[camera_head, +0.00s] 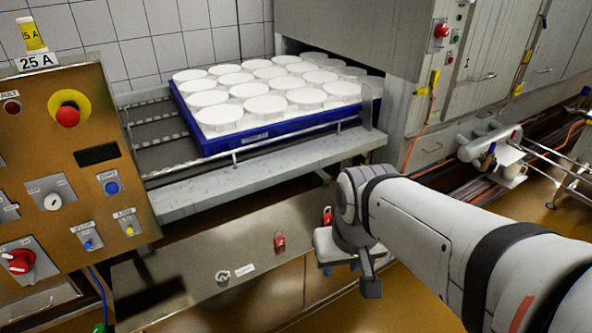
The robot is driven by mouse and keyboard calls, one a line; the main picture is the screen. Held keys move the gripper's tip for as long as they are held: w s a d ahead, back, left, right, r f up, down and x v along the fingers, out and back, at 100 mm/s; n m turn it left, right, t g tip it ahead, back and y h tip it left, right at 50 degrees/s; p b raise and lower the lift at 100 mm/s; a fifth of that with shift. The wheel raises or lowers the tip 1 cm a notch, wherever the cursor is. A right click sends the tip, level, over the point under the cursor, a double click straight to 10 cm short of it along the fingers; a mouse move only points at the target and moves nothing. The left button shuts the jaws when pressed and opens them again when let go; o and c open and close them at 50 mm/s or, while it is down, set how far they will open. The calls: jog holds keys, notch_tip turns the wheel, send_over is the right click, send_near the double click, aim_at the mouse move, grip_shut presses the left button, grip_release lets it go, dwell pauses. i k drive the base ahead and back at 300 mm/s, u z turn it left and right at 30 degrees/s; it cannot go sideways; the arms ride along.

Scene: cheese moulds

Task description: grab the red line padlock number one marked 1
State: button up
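A small red padlock (279,241) hangs on the front of the metal panel (215,265) below the conveyor. A second red padlock (327,215) shows farther right, just left of my arm's wrist. Any number on either padlock is too small to read, so I cannot tell which is marked 1. My gripper (352,268) is right of the first padlock and below the second, apart from the first. One dark finger shows pointing down; the rest is hidden by the wrist, so its opening is unclear.
A blue tray (262,137) of white round moulds sits on the conveyor, whose steel front ledge (250,172) overhangs the panel. A control box (75,150) with buttons stands at left. A round keyhole-like fitting (222,276) and white label are on the panel.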

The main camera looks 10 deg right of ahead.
aim_at(326, 218)
jog(key=i, duration=0.85)
jog(key=z, duration=0.05)
